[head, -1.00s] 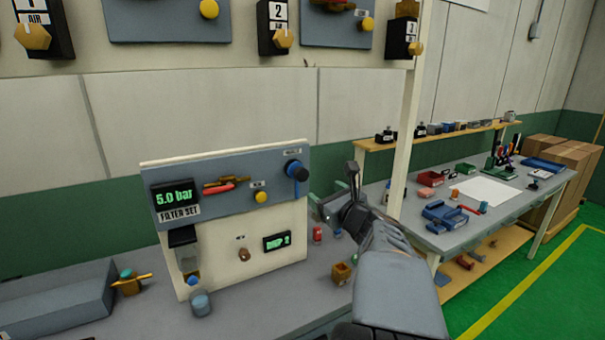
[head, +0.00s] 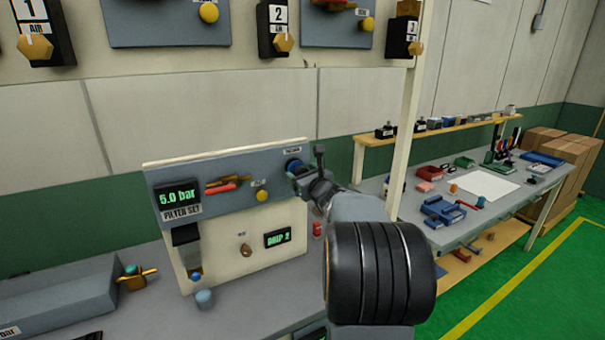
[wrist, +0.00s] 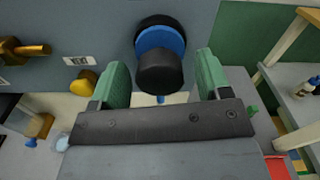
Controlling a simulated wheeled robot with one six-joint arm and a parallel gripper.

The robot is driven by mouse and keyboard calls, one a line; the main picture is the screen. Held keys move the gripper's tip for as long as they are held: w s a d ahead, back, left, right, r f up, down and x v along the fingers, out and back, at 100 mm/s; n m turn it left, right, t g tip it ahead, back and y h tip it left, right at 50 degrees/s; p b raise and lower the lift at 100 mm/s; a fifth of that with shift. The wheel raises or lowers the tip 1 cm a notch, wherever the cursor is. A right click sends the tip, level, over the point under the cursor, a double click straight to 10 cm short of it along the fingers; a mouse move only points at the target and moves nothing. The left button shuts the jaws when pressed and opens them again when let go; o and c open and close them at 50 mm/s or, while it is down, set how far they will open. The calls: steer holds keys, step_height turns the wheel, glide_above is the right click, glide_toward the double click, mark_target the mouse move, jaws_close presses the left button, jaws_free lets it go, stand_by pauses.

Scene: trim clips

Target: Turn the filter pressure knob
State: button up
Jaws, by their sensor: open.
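The filter pressure knob (wrist: 160,70) is black with a blue collar behind it, on the grey panel. In the wrist view it stands between the two green fingers of my open gripper (wrist: 160,85), with a gap on each side. In the head view the knob's blue part (head: 293,164) shows at the panel's upper right, and my gripper (head: 310,172) is right at it, partly hiding it. The display (head: 180,193) reads 5.0 bar above the label FILTER SET.
A yellow knob (head: 262,195), a red-handled valve (head: 222,188) and a second display (head: 277,237) are on the same panel unit. A small red object (head: 317,229) stands on the bench beside it. A pale post (head: 407,130) rises to the right of my arm.

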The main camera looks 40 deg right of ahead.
steer(key=c, duration=0.9)
steer(key=shift+f+n+b, duration=0.35)
steer(key=shift+n+b, duration=0.05)
steer(key=shift+b, duration=0.8)
steer(key=n+b, duration=0.1)
steer(key=b, duration=0.2)
steer(key=shift+f+n, duration=0.15)
steer(key=shift+n, duration=0.15)
steer(key=shift+c, duration=0.2)
steer(key=n+b, duration=0.1)
steer(key=b, duration=0.2)
steer(key=shift+n, duration=0.3)
steer(key=shift+r+n+b, duration=0.45)
steer(key=shift+n+b, duration=0.15)
steer(key=shift+b, duration=0.05)
steer(key=o, duration=0.9)
steer(key=shift+o, duration=0.2)
